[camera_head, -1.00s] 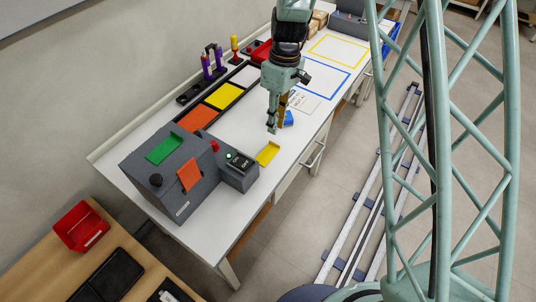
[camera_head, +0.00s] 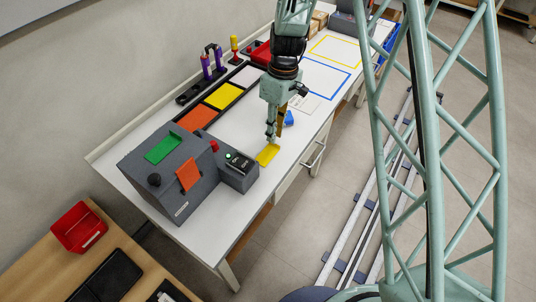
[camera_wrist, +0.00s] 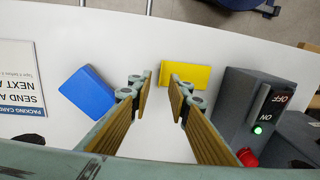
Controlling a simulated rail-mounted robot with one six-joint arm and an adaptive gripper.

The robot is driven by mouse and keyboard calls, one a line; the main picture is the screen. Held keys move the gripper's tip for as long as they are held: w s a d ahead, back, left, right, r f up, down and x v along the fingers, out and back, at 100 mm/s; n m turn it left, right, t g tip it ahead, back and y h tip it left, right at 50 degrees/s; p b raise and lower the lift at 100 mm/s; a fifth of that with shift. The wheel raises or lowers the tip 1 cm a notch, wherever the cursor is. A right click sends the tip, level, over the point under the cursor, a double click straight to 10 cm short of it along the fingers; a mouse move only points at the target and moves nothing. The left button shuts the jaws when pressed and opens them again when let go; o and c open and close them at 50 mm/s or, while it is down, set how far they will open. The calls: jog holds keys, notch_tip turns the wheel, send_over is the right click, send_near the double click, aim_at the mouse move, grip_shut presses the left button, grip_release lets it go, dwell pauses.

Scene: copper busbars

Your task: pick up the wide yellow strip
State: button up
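The wide yellow strip (camera_head: 267,155) lies on the white table beside the grey machine's switch box. It also shows in the wrist view (camera_wrist: 186,75), just beyond the fingertips. My gripper (camera_head: 271,138) is above the table close to the strip, and its lower end overlaps the strip's upper edge in the head view. In the wrist view my gripper (camera_wrist: 160,88) is open, with nothing between its fingers. The strip's near edge is partly hidden by the right fingertip.
A grey machine (camera_head: 165,170) with a switch box (camera_head: 238,172) stands close to the strip. A blue block (camera_wrist: 88,92) lies on the other side of my gripper. Coloured trays (camera_head: 222,96) line the back. The table front near the strip is clear.

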aim_at(267, 153)
jog(key=shift+s+a+f+b, duration=0.15)
jog(key=shift+f+b, duration=0.15)
jog(key=shift+f, duration=1.25)
grip_shut()
